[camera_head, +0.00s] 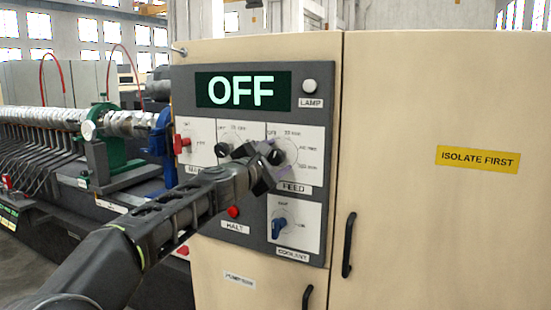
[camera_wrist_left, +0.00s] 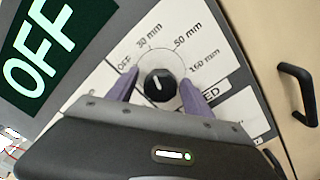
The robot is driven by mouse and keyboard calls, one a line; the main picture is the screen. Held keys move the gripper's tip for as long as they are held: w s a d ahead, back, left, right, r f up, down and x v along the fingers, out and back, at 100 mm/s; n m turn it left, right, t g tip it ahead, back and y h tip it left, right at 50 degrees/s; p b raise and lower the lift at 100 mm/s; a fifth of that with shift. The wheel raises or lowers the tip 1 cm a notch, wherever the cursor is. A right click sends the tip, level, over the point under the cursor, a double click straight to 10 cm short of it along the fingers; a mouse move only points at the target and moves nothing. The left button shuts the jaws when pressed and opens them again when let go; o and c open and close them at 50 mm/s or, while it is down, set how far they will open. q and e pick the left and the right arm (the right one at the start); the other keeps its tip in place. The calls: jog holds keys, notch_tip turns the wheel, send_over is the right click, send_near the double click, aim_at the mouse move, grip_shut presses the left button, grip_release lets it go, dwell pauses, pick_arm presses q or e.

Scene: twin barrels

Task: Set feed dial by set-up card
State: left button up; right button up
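The feed dial is a round black knob (camera_wrist_left: 160,86) on a white plate labelled OFF, 30 mm, 50 mm and what looks like 160 mm. Its white mark tilts up and left in the left wrist view; I cannot tell exactly which label it points at. In the head view the knob (camera_head: 277,157) is partly behind my left gripper (camera_head: 266,160). In the left wrist view my left gripper (camera_wrist_left: 160,80) has its purple fingers apart, one on each side of the knob, with gaps showing. The display (camera_head: 242,90) above reads OFF. No set-up card is seen. My right gripper is not in view.
A second black knob (camera_head: 222,150) and a red switch (camera_head: 181,144) sit left of the feed dial. Black door handles (camera_head: 349,245) stick out at the right.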

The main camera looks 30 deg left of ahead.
pick_arm(q)
jog(key=shift+s, duration=0.1)
jog(key=shift+s, duration=0.25)
jog(key=s+b, duration=0.1)
jog(key=s, duration=0.6)
jog(key=shift+b, duration=0.4)
jog(key=shift+d, duration=0.1)
